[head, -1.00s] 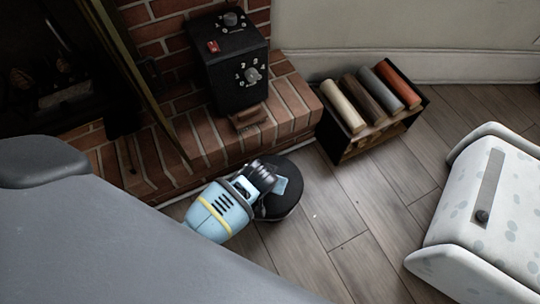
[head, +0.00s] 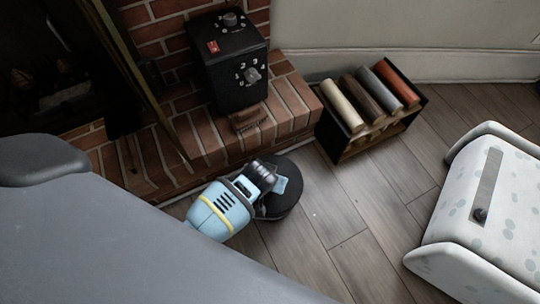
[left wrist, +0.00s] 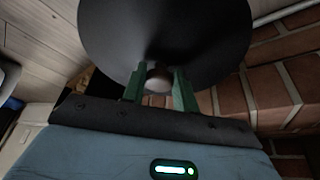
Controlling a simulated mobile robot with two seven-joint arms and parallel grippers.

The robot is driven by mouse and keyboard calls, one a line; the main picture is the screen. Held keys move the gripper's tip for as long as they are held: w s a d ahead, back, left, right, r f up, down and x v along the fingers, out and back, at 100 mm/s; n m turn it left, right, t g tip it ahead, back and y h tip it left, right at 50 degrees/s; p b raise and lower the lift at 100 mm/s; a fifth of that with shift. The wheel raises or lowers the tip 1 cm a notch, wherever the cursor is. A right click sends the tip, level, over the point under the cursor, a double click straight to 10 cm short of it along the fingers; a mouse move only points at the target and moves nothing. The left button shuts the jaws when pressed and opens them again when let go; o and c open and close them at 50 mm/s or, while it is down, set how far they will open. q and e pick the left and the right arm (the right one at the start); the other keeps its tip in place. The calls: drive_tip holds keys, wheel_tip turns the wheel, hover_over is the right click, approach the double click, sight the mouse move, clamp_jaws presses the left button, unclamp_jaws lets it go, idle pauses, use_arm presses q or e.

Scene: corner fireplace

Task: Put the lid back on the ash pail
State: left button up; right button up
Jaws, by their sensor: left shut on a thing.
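A round black lid (head: 284,205) shows in the head view just off the front of the brick hearth, under my left gripper (head: 279,187). In the left wrist view the lid (left wrist: 165,30) is a broad dark disc with a small round knob (left wrist: 158,80). The green fingers of my left gripper (left wrist: 159,77) are shut on that knob, one on each side. My right gripper is not in view.
A black crate of several rolls or logs (head: 355,150) stands right of the hearth. A white speckled piece (head: 490,225) is at the right. Wooden floor (head: 345,215) between is clear.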

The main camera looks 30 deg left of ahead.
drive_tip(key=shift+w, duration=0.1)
use_arm(q)
drive_tip(key=o, duration=1.1)
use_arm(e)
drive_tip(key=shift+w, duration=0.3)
use_arm(q)
drive_tip(key=o, duration=0.5)
drive_tip(key=shift+o, duration=0.2)
drive_tip(key=shift+r, duration=0.1)
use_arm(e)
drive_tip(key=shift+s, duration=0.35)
